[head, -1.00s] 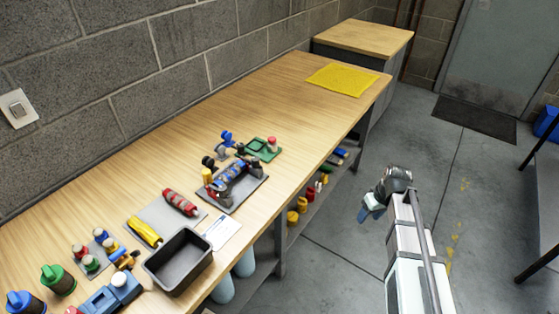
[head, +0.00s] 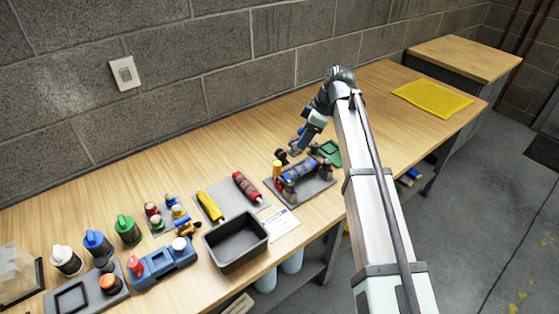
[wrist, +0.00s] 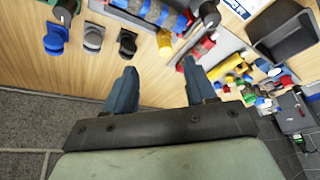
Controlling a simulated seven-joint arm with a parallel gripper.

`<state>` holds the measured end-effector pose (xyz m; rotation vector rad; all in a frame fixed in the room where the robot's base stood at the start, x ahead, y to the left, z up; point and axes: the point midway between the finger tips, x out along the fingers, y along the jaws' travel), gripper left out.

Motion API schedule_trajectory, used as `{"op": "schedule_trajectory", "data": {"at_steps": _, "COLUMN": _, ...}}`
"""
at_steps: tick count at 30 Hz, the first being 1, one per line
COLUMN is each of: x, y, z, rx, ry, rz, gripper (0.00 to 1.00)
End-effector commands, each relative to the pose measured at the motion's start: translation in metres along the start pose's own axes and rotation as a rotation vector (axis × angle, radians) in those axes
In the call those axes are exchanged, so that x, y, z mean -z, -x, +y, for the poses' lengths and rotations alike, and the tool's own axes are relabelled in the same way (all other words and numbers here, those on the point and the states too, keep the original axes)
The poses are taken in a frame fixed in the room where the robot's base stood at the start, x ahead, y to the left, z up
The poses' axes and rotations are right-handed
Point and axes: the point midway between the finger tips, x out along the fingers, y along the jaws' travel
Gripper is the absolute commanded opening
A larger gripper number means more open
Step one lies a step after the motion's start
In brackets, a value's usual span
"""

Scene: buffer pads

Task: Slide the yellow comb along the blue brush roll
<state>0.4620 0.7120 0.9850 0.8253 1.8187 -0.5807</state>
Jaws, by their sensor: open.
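The blue brush roll (head: 300,171), with dark bands, lies in a grey stand on the bench. It also shows at the top of the wrist view (wrist: 150,10). A yellow upright piece (head: 277,169) at the roll's left end looks like the yellow comb. A yellow part also shows beside the roll in the wrist view (wrist: 165,42); its teeth cannot be made out. My gripper (head: 303,147) is above the bench behind the roll. In the wrist view its fingers (wrist: 158,66) are apart with nothing between them, and the roll lies beyond them.
A red roll (head: 246,187) and a yellow roll (head: 210,205) lie on a grey pad to the left. A black bin (head: 236,240) stands in front of them. Blue, grey and black knobs (wrist: 93,38) stand near the wall. Bare wood lies toward the yellow mat (head: 432,98).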

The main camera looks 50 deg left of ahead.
Motion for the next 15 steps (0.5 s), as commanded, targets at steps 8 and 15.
{"op": "schedule_trajectory", "data": {"at_steps": 8, "x": 0.034, "y": -0.001, "z": -0.004, "rx": 0.016, "ry": 0.083, "rz": 0.012, "gripper": 0.56}}
{"op": "schedule_trajectory", "data": {"at_steps": 15, "x": 0.033, "y": -0.034, "z": -0.005, "rx": 0.016, "ry": 0.080, "rz": 0.011, "gripper": 0.56}}
